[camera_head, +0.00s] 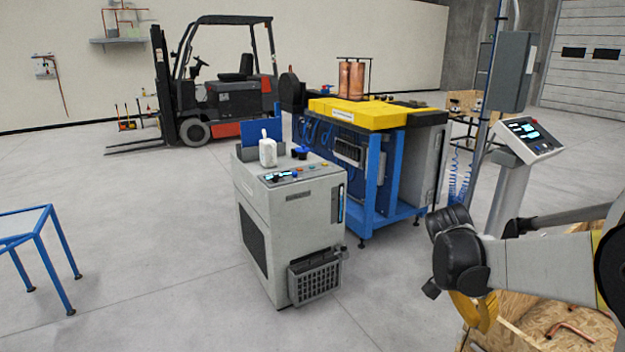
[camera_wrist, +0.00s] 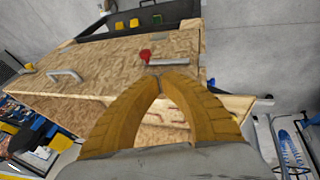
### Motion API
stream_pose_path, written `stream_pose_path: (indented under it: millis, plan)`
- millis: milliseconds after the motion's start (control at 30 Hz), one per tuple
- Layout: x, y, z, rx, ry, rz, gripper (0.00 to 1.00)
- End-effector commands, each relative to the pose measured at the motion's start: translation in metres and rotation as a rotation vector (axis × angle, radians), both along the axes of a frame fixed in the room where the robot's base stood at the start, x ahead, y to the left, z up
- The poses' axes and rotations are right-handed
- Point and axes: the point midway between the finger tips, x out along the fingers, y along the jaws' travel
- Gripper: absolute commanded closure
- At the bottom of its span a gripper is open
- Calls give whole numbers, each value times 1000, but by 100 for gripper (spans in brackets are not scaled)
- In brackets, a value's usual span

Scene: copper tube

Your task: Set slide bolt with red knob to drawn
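The red knob (camera_wrist: 145,56) shows in the wrist view on a chipboard box (camera_wrist: 110,62), just beyond my fingertips. A grey metal bar (camera_wrist: 168,62) lies just right of the knob; I cannot tell whether it is the bolt itself. My gripper (camera_wrist: 160,76) has two ribbed orange-yellow fingers that arch together with their tips meeting. It looks shut and empty, with the knob a little above and left of the tips in the picture. In the head view my gripper (camera_head: 476,312) hangs at the lower right, and the knob is not visible there.
A second grey handle (camera_wrist: 65,75) sits on the box to the left. A dark tray with coloured blocks (camera_wrist: 140,22) lies behind. In the head view, a grey cabinet (camera_head: 290,215) and a blue-yellow bench (camera_head: 375,118) stand left of my arm; floor is open at left.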

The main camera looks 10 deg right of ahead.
Motion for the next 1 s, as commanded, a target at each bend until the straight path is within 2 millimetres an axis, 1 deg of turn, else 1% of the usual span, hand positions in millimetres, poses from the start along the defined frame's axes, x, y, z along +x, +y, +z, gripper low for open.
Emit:
stream_pose_path:
  millis: [67, 167, 233, 400, 500, 600, 733, 800, 867, 900, 1000]
  plan:
    - [-5, 19, 7, 28, -25, 100, 100]
    - [-13, 54, 17, 74, -74, 291, 100]
    - [-21, 82, 23, 101, -116, 442, 100]
    - [-44, 146, 30, 134, -231, 790, 100]
    - [-59, 177, 29, 131, -300, 966, 100]
    - [-71, 201, 26, 119, -356, 1100, 100]
    - [-80, 219, 24, 101, -405, 1206, 100]
    - [-82, 223, 23, 93, -417, 1233, 75]
    - [-83, 225, 23, 91, -422, 1245, 57]
    - [-83, 225, 24, 90, -424, 1248, 52]
    - [-83, 225, 24, 90, -424, 1248, 52]
